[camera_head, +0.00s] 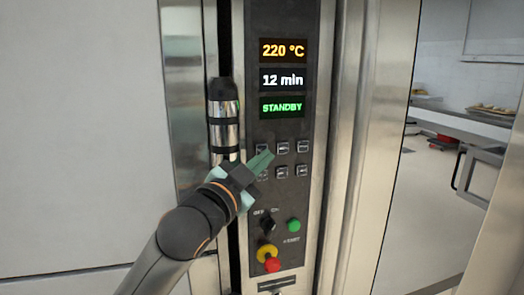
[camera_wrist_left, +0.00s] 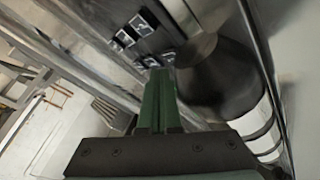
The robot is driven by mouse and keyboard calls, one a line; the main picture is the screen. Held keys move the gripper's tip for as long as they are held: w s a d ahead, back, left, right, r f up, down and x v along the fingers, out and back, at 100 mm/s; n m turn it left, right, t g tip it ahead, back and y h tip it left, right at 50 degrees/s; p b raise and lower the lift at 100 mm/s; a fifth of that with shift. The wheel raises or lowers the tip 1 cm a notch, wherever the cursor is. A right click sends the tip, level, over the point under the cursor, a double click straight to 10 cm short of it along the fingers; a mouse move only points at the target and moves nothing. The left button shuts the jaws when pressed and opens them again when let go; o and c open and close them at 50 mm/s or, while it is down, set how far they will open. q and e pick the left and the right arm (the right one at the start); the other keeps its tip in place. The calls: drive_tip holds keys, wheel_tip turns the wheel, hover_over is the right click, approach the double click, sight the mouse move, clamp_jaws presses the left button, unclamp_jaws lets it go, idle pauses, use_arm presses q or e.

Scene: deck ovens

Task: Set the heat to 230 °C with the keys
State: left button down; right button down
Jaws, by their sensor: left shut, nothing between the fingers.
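The dark control panel (camera_head: 288,230) stands upright on the oven front. Its top display (camera_head: 283,50) reads 220 °C in orange, the middle one (camera_head: 283,80) 12 min, the lower one (camera_head: 282,107) STANDBY in green. Below are two rows of small keys; the upper middle key (camera_head: 282,148) and upper right key (camera_head: 302,146) show clearly. My left gripper (camera_head: 268,155) is shut and empty, its tips at the upper left key, which they partly cover. Contact cannot be told. In the left wrist view the green fingers (camera_wrist_left: 158,100) point toward the keys (camera_wrist_left: 142,24). My right gripper is not in view.
A vertical handle (camera_head: 224,115) with a dark grip stands just left of the panel, close to my left gripper. Below the keys are a dark switch (camera_head: 267,224), a green button (camera_head: 293,225) and a red-and-yellow stop button (camera_head: 271,264). Open floor lies at right.

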use_arm(q)
drive_tip(key=shift+w+a+p, duration=0.15)
drive_tip(key=shift+w+p, duration=0.2)
drive_tip(key=shift+w, duration=0.05)
drive_tip(key=shift+w+a, duration=0.1)
drive_tip(key=shift+w, duration=0.3)
idle(0.7)
drive_tip(key=shift+s, duration=0.1)
drive_tip(key=shift+s+d+p, duration=0.25)
drive_tip(key=shift+s+p, duration=0.15)
drive_tip(key=shift+s, duration=0.3)
drive_tip(key=shift+s, duration=0.1)
drive_tip(key=s, duration=0.1)
drive_tip(key=s+d, duration=0.1)
drive_tip(key=s, duration=0.2)
drive_tip(key=shift+s+d+p, duration=0.3)
drive_tip(key=shift+p, duration=0.1)
drive_tip(key=shift+f, duration=0.15)
